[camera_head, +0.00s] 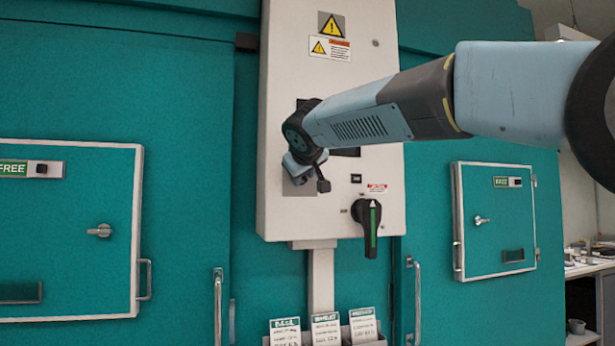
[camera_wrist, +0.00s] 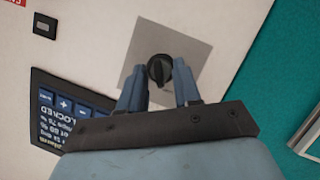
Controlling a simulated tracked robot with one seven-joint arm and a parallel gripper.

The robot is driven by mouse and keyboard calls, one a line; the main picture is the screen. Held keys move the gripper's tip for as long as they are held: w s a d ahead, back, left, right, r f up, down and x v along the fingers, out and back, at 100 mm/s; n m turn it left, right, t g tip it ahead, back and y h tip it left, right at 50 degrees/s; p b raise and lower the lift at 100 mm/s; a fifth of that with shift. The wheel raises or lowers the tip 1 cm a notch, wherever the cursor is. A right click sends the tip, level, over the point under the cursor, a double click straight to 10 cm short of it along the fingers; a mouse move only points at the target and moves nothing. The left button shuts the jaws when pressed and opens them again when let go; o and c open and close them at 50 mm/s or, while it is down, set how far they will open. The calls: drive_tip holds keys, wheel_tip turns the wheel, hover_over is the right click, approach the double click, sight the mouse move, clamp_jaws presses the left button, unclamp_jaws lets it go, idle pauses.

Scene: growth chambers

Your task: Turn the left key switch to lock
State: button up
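The key switch (camera_wrist: 160,71) is a round dark knob with a raised bar, on a grey square plate (camera_wrist: 196,45) on the white control cabinet (camera_head: 284,100). In the wrist view the bar stands roughly upright in the picture. My gripper (camera_wrist: 160,80) is open, with one blue finger on each side of the knob; a small gap seems to remain, and contact cannot be made out. In the head view my gripper (camera_head: 301,168) is at the cabinet's left side and hides the key switch.
A black rotary handle (camera_head: 368,225) with a green stripe is low on the cabinet. Chamber doors with hatches (camera_head: 70,230) stand left and right (camera_head: 495,220), with upright bar handles (camera_head: 218,305). Labelled cards (camera_head: 326,330) stand below the cabinet. My arm crosses from the right.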

drive_tip(key=a+v, duration=0.1)
drive_tip(key=v, duration=1.2)
drive_tip(key=shift+s+d, duration=0.15)
drive_tip(key=shift+d, duration=0.35)
drive_tip(key=shift+r, duration=0.1)
drive_tip(key=s+d+f+m+g+h, duration=0.15)
drive_tip(key=s+d+f, duration=0.25)
drive_tip(key=d+f, duration=0.4)
drive_tip(key=s+d+f+m+g, duration=0.25)
drive_tip(key=s+d+f, duration=0.25)
drive_tip(key=f, duration=0.6)
drive_tip(key=s+d+f+m+g+h, duration=0.15)
drive_tip(key=s+d+f, duration=0.25)
drive_tip(key=d+f, duration=0.4)
drive_tip(key=s+d+f+m+g+y, duration=0.1)
drive_tip(key=s+f+m+g+y, duration=0.1)
drive_tip(key=s+f, duration=0.6)
wheel_tip(320, 180, down, 4)
drive_tip(key=shift+s+g, duration=0.2)
drive_tip(key=shift+g, duration=0.35)
drive_tip(key=shift+d, duration=0.1)
